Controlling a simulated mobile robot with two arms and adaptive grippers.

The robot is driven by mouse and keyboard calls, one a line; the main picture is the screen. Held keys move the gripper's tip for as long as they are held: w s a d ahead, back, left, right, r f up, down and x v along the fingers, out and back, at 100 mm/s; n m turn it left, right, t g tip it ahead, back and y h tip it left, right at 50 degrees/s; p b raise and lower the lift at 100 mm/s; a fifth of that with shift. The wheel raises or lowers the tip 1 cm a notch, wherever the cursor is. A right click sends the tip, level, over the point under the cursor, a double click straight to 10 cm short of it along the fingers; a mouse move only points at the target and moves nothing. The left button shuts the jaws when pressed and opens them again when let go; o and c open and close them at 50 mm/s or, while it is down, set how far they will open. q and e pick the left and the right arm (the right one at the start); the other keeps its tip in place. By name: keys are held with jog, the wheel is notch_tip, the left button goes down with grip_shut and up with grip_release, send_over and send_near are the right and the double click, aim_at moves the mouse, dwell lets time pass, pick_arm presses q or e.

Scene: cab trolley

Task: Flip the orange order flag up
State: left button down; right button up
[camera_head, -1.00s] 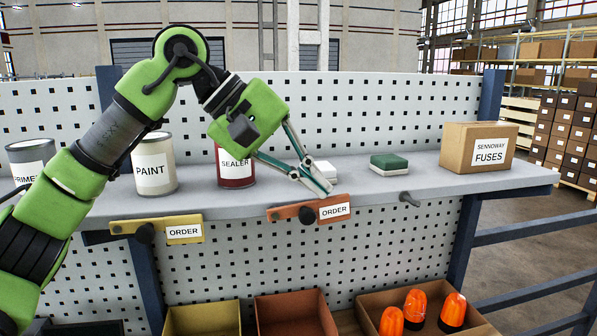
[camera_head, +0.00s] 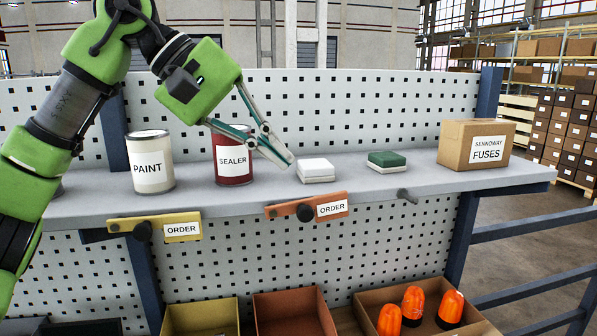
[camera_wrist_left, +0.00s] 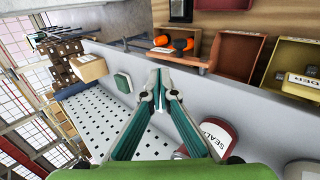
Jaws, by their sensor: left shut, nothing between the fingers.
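The orange order flag (camera_head: 306,208) is on the shelf's front edge in the head view. It lies nearly level, its right end slightly higher, with a dark round knob and a white ORDER label. My left gripper (camera_head: 287,160) is shut and empty. Its fingertips are above the shelf, up and slightly left of the flag, and apart from it. In the left wrist view the closed fingertips (camera_wrist_left: 161,82) show over the shelf. My right gripper is not in view.
A yellow ORDER flag (camera_head: 158,228) is to the left. On the shelf (camera_head: 400,187) stand a paint can (camera_head: 151,165), a sealer can (camera_head: 233,158), a white block (camera_head: 315,170), a green block (camera_head: 387,160) and a fuses box (camera_head: 476,146).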

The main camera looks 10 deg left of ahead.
pick_arm(q)
jog(key=v, duration=0.6)
